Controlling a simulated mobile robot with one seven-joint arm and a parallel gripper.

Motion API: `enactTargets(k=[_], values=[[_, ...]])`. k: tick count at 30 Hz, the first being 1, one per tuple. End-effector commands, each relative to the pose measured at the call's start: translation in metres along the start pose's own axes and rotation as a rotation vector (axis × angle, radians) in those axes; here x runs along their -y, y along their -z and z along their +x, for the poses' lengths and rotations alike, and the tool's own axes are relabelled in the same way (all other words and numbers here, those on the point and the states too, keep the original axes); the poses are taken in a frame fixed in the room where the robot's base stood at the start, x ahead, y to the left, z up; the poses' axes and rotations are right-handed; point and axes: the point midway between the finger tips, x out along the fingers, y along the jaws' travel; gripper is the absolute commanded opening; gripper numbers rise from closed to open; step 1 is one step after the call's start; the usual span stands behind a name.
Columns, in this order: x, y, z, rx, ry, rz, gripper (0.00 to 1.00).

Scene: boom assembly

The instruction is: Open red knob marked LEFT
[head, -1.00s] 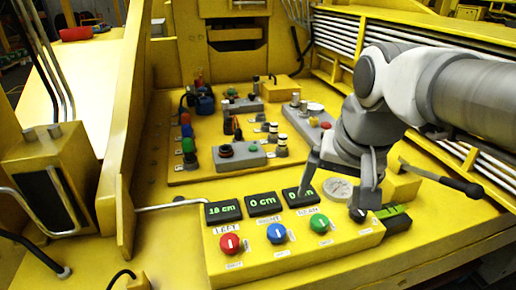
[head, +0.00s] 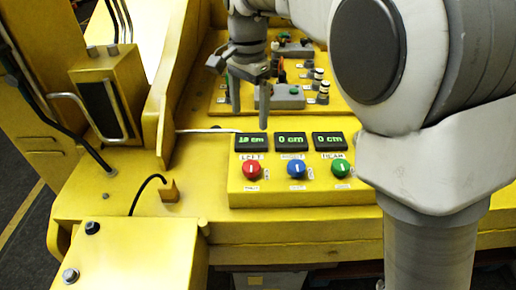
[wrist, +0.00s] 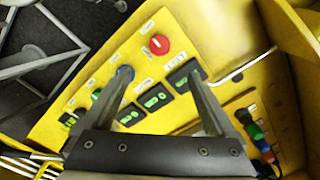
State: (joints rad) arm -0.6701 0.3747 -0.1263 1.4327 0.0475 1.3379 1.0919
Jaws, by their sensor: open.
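The red knob (head: 252,170) marked LEFT sits at the left end of a yellow control box (head: 300,200), under a display (head: 251,142) that appears to read 10 cm. It also shows in the wrist view (wrist: 159,44), beyond and between the fingertips, with a pale pointer line on its face. My gripper (head: 249,120) is open and empty, with fingers pointing down above and behind the LEFT display. In the wrist view my gripper (wrist: 160,78) has its fingers spread; one overlaps the blue knob and the other the LEFT display. The red knob is not touched.
A blue knob (head: 296,171) and a green knob (head: 340,167) stand right of the red one, under displays reading 0 cm. A thin rod (head: 205,131) runs left of the displays. My arm hides the right side.

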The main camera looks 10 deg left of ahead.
Motion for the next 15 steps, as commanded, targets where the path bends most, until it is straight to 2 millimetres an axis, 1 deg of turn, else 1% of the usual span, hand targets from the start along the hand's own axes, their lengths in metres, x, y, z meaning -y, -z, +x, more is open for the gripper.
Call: enactTargets(k=[5,15], values=[[-0.001,0.000,0.031,0.002,-0.004,0.000,0.91],[-0.002,0.001,0.106,0.001,-0.004,0.000,0.91]])
